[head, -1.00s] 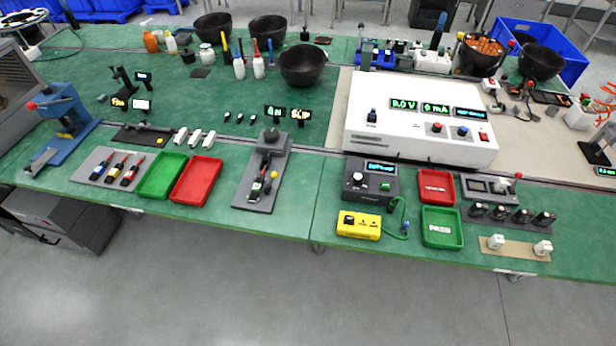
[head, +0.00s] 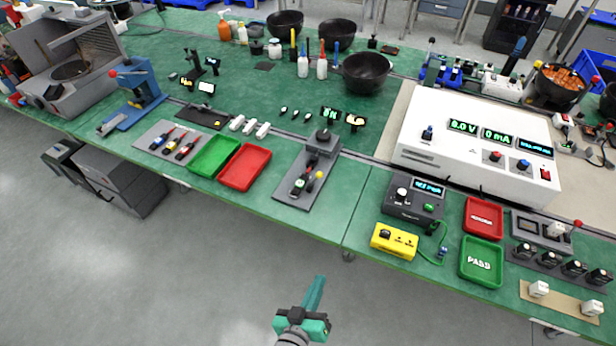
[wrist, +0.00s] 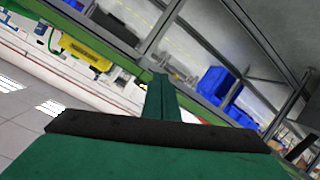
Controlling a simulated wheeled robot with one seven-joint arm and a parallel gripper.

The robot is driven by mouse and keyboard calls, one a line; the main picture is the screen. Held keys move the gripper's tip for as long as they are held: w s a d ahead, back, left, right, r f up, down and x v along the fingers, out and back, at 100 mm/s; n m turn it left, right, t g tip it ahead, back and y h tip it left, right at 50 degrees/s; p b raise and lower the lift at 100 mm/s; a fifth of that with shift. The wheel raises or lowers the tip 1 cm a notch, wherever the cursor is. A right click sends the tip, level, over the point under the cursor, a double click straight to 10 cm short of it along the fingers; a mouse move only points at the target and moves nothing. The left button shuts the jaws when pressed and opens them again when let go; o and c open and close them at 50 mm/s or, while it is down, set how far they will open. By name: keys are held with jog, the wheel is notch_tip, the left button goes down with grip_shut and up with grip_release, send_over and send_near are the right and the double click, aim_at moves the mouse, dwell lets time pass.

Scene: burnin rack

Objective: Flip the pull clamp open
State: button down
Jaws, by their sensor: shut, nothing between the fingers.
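What looks like the pull clamp (head: 300,183) is a small dark mechanism with a yellow knob (head: 319,175) and red and green parts. It sits on a long grey base plate (head: 292,197) near the bench's front edge in the head view. Whether its lever is up or down is too small to tell. My green gripper (head: 318,281) is shut and empty, in front of the bench over the floor, apart from the clamp. Its closed fingers also show in the wrist view (wrist: 160,78), where the clamp cannot be made out.
A red tray (head: 245,166) and a green tray (head: 214,155) lie left of the clamp plate. Lit readouts (head: 330,114) stand behind it. A yellow box (head: 394,241) and a grey meter (head: 414,197) are to its right. Floor in front is clear.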

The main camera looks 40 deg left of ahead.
jog(key=w+a+r+n+t+h, duration=0.15)
jog(key=w+a+r, duration=0.25)
jog(key=a+r, duration=0.5)
jog(key=w+a+r+n+t, duration=0.2)
jog(key=w+a+r+n, duration=0.15)
jog(key=a+r, duration=0.55)
send_over(315, 180)
jog(key=s+a, duration=0.3)
jog(key=s, duration=0.1)
notch_tip(315, 180, down, 2)
jog(key=f, duration=0.1)
jog(key=shift+w+d+f+m, duration=0.15)
jog(key=shift+w+d+f, duration=0.1)
jog(key=shift+d+f, duration=0.35)
jog(key=shift+w+d+f+m, duration=0.15)
jog(key=shift+w+d+f, duration=0.15)
jog(key=shift+d, duration=0.45)
